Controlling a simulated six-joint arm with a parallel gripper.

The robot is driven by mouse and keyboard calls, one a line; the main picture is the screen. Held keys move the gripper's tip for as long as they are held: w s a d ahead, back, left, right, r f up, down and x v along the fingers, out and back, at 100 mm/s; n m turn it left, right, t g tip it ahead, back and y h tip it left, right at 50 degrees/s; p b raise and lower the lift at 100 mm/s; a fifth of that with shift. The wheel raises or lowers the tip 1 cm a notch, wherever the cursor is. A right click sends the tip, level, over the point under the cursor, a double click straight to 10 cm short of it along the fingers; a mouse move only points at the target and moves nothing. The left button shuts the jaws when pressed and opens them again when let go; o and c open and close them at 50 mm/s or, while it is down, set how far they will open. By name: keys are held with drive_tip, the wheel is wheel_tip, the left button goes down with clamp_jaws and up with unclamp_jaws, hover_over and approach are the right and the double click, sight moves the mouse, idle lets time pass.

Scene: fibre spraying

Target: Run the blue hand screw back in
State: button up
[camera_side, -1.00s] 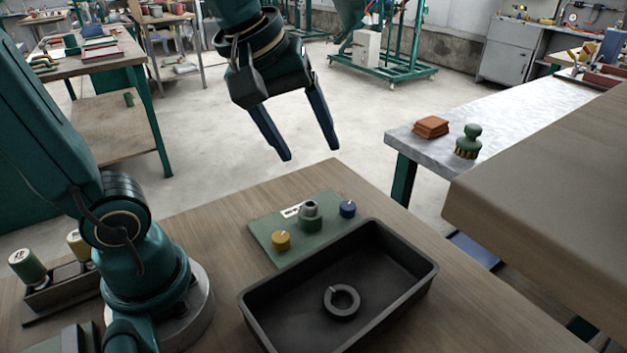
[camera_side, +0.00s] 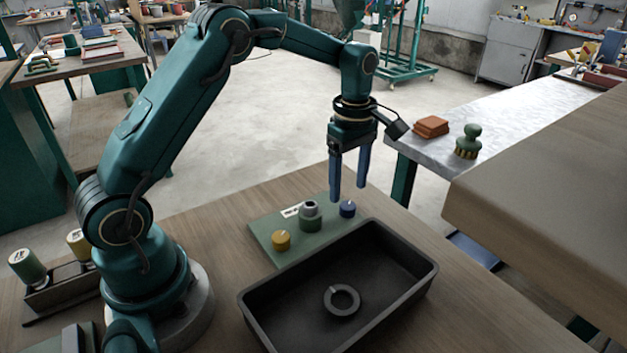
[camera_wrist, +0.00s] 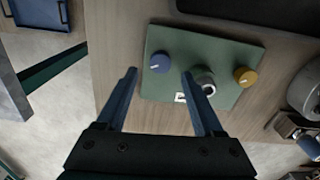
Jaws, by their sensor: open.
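The blue hand screw (camera_side: 347,209) stands on the right side of a green plate (camera_side: 276,250) on the wooden table. It is a short round knob with a pale line on top. It also shows in the wrist view (camera_wrist: 160,63). My gripper (camera_side: 347,194) is open and empty, pointing down just above the blue hand screw and apart from it. In the wrist view the fingertips of my gripper (camera_wrist: 159,74) lie either side of the screw, which is beyond them. How far the screw is threaded in cannot be told.
A yellow knob (camera_side: 281,240) and a grey-topped green fitting (camera_side: 310,215) share the plate. A black tray (camera_side: 262,323) holding a dark split ring (camera_side: 341,300) stands in front. A bench (camera_side: 400,139) with a brush (camera_side: 468,142) is at right.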

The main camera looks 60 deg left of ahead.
sight(347, 204)
drive_tip(key=shift+f, duration=2.05)
clamp_jaws()
